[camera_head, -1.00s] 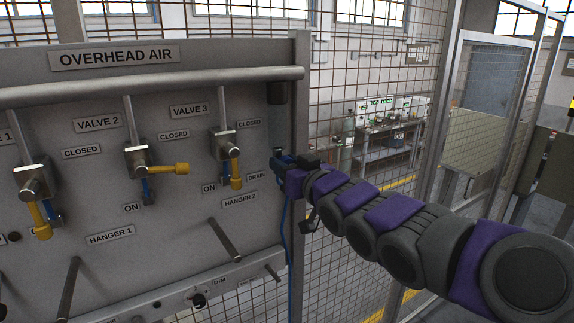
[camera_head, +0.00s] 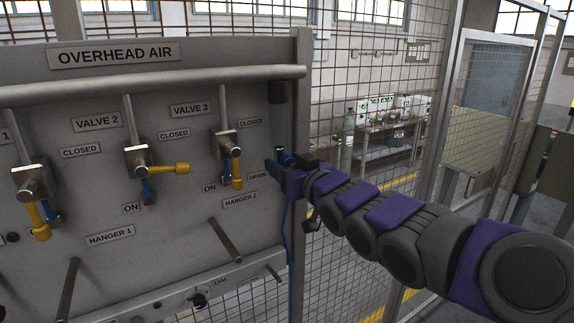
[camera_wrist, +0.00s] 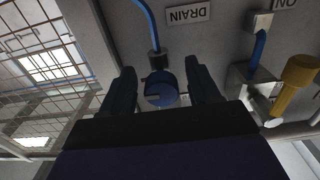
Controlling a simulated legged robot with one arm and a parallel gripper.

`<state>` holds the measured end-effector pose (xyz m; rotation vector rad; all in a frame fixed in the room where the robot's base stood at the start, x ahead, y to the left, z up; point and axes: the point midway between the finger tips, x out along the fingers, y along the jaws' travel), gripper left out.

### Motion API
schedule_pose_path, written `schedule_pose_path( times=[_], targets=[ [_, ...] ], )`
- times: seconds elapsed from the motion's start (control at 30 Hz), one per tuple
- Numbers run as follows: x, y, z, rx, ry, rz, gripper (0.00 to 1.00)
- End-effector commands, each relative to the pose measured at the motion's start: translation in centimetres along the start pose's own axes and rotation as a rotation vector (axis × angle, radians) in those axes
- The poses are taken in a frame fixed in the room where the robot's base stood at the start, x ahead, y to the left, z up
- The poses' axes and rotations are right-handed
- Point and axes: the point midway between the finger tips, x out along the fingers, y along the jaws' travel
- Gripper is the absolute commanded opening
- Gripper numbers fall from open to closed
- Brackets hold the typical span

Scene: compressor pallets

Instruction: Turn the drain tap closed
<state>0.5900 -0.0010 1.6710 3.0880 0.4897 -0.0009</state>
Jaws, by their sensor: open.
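The drain tap (camera_wrist: 162,90) is a round blue knob in the wrist view, set near the DRAIN label (camera_wrist: 188,13). A blue hose (camera_wrist: 147,22) runs from its fitting. My gripper (camera_wrist: 163,84) is open, with one dark finger on each side of the knob. I cannot tell whether the fingers touch it. In the head view my gripper (camera_head: 276,165) is at the right edge of the panel, beside the DRAIN label (camera_head: 257,176), and a little of the blue tap (camera_head: 285,158) shows behind it.
The grey OVERHEAD AIR panel (camera_head: 70,205) carries several yellow-handled valves; valve 3's handle (camera_head: 237,172) points down, left of my gripper. Hanger pegs (camera_head: 226,240) stick out below. A mesh fence (camera_head: 345,250) stands behind my arm.

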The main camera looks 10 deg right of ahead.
Motion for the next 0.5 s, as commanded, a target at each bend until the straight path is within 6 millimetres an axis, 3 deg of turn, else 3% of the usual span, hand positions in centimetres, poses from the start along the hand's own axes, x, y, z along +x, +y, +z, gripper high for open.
schedule_pose_path(
  times=[0.27, 0.5],
  targets=[
    [-0.3, 0.1, 0.0, 0.001, 0.001, 0.001, 0.61],
    [-3.4, 0.0, -0.1, 0.002, 0.003, 0.001, 0.61]
  ],
)
